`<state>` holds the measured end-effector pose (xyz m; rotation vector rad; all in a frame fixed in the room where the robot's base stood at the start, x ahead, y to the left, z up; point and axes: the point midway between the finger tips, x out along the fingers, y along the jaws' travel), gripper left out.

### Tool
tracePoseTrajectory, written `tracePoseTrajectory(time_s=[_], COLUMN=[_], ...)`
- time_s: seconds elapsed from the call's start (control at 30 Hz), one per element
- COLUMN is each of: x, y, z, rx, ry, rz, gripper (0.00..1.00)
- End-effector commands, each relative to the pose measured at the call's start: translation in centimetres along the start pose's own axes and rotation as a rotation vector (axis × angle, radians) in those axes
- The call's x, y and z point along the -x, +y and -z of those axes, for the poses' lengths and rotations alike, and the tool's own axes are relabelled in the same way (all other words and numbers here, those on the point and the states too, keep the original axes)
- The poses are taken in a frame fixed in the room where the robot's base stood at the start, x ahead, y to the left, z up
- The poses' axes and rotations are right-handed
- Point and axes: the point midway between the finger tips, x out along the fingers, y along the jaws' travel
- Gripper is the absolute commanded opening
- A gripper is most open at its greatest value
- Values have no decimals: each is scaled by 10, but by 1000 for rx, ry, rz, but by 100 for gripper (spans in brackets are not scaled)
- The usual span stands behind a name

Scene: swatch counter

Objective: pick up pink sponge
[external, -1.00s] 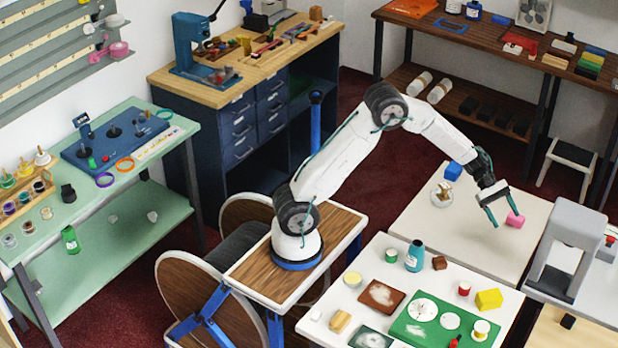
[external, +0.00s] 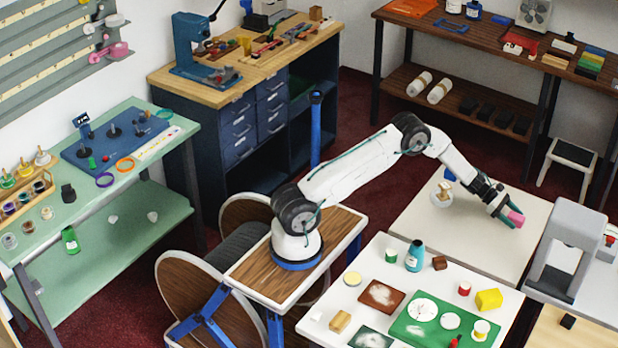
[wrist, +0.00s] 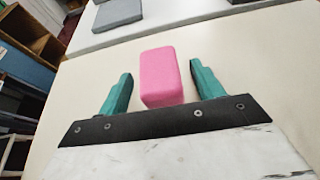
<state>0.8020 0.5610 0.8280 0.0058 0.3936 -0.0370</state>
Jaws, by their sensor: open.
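The pink sponge (external: 515,218) is on the pale table top at the right. In the wrist view the pink sponge (wrist: 161,76) is a rounded block lying just ahead of and partly between the two teal fingers. My gripper (external: 503,214) is low over the table, its fingers reaching to the sponge. In the wrist view my gripper (wrist: 160,90) is open, with a gap showing between each finger and the sponge. Whether the sponge's near end lies fully inside the jaws is hard to tell.
A grey machine (external: 566,248) stands to the right. The near white table holds a yellow block (external: 488,299) and a teal bottle (external: 415,256). Pale table around the sponge is clear.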

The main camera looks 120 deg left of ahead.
Motion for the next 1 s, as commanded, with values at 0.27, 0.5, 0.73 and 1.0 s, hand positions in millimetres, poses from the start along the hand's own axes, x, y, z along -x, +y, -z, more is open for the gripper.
tracePoseTrajectory(time_s=[0.27,0.5,0.73,1.0], x=[-14,-14,-14,-6], y=[0,0,0,0], z=[-1,-1,-1,-22], rx=[-1,-1,-2,-5], ry=[-1,-1,-1,-2], rz=[0,0,1,0], gripper=[66,27,19,19])
